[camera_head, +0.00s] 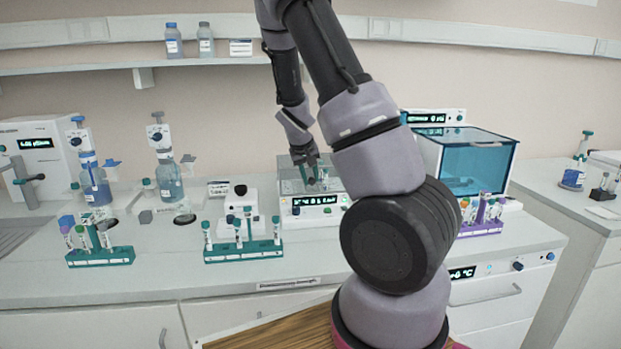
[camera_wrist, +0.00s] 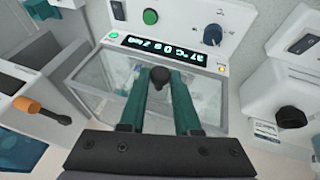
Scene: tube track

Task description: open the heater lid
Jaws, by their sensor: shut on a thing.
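The heater (camera_head: 309,213) is a white box with a lit display and a green button on the counter. Its front panel also shows at the top of the wrist view (camera_wrist: 180,22). Its clear glass-like lid (camera_wrist: 205,95) has a small dark knob (camera_wrist: 160,75). My gripper (camera_head: 312,178) is over the heater top, with the arm reaching down from above. In the wrist view, the green fingers (camera_wrist: 160,88) are closed on the lid knob. The lid looks level over the heater; I cannot tell whether it is lifted. My arm hides part of the heater's right side.
A small white mixer with a black top (camera_head: 240,205) stands left of the heater. Green tube racks (camera_head: 243,252) (camera_head: 100,257) stand at the front. A teal-covered box (camera_head: 475,165) and a purple rack (camera_head: 480,229) are at right. Bottles on stands (camera_head: 168,181) are at left.

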